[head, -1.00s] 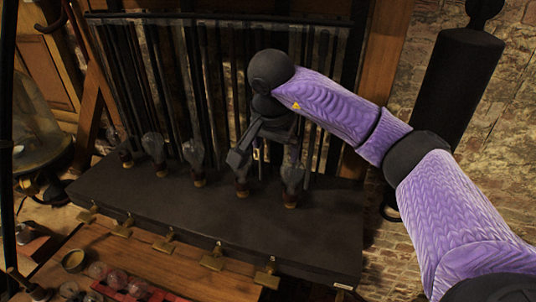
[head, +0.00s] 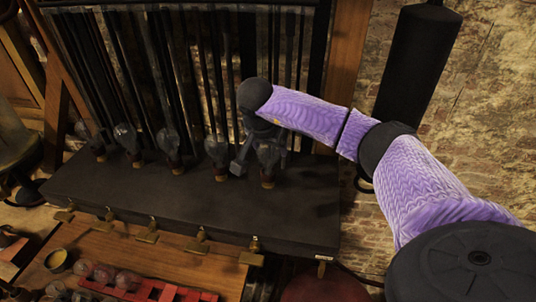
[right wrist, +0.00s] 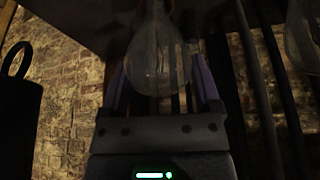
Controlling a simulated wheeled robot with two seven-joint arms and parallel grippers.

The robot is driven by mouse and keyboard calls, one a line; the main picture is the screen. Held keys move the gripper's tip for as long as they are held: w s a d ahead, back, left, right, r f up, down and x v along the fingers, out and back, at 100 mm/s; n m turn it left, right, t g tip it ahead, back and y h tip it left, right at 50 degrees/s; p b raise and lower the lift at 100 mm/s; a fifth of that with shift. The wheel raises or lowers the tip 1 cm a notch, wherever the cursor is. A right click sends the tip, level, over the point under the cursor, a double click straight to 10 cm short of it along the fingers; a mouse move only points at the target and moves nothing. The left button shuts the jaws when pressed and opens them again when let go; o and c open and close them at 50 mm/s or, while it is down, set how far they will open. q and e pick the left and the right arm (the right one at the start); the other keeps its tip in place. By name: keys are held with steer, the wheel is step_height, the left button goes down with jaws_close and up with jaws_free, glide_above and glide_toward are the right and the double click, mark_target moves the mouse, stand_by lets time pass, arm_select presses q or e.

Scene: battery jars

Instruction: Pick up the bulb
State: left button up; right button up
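Several clear glass bulbs with brass bases stand upright in a row on a dark shelf (head: 130,197) in the head view. The rightmost bulb (head: 268,156) is beside my right gripper (head: 258,160), which hangs down at it with its dark body partly covering the glass. In the right wrist view a bulb (right wrist: 157,55) sits between the two purple fingers of my right gripper (right wrist: 160,80). The fingers stand apart, one on each side of the glass; I cannot tell whether they touch it. My left gripper is not in view.
Other bulbs, such as the nearest neighbour (head: 217,150), stand to the left. Dark vertical rods (head: 200,80) rise behind the row. Brass clips (head: 197,243) line the shelf's front edge. A wooden bench with a red rack (head: 150,288) lies below.

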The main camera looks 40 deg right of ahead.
steer(key=c, duration=1)
